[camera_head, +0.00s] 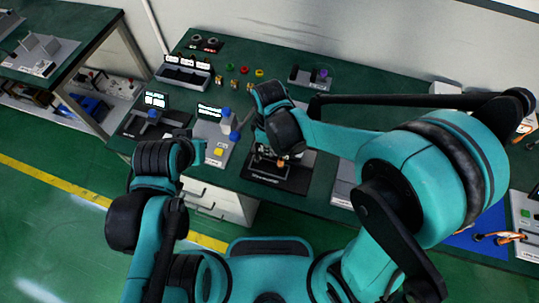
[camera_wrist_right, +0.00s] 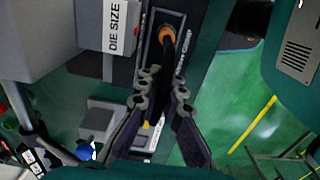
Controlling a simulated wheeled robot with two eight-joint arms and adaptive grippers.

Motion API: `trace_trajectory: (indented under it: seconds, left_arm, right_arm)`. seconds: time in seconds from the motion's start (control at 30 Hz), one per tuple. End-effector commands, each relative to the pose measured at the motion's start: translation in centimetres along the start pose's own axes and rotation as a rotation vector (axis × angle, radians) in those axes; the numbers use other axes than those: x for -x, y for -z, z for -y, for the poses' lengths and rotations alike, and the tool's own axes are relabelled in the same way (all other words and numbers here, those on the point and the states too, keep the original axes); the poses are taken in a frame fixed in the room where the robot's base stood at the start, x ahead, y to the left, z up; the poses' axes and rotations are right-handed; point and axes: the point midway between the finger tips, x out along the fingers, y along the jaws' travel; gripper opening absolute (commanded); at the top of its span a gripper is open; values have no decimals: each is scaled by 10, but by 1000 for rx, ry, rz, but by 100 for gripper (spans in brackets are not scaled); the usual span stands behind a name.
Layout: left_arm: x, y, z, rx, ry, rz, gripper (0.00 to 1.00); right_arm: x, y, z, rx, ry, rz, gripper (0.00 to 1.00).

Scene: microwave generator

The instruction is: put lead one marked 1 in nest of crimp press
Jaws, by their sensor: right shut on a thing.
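My right gripper (camera_head: 268,154) is over the crimp press (camera_head: 276,178), a dark unit on a black base, and hides much of it. In the right wrist view the gripper (camera_wrist_right: 163,82) is shut on a black lead (camera_wrist_right: 167,55). The lead's orange ring-like end (camera_wrist_right: 167,33) is over or in the dark slot of the press, beside "DIE SIZE" and "CRIMP" lettering; how deep it sits I cannot tell. The marking 1 cannot be read.
A device with a yellow button (camera_head: 218,152) and blue knobs stands left of the press. Coloured buttons (camera_head: 244,70) and a small rack (camera_head: 310,78) are behind. A blue mat (camera_head: 480,241) with orange-ended leads lies at the far right.

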Motion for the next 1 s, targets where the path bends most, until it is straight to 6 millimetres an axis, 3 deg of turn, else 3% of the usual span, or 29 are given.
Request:
trace_trajectory:
  seconds: [0.23, 0.63, 0.7, 0.73, 1.0]
  left_arm:
    - [-9, -6, 0, 0, 0, 0, 0]
    - [-12, -9, 0, 0, 0, 0, 0]
    - [-11, -8, 0, 0, 0, 0, 0]
    - [-11, -8, 0, 0, 0, 0, 0]
    - [-11, -7, 0, 0, 0, 0, 0]
  right_arm:
    - [-34, 0, 0, 0, 0, 0, 0]
    - [-40, 0, 0, 0, 0, 0, 0]
    - [-38, 0, 0, 0, 0, 0, 24]
    - [-38, 0, 0, 0, 0, 0, 28]
    - [-38, 0, 0, 0, 0, 0, 28]
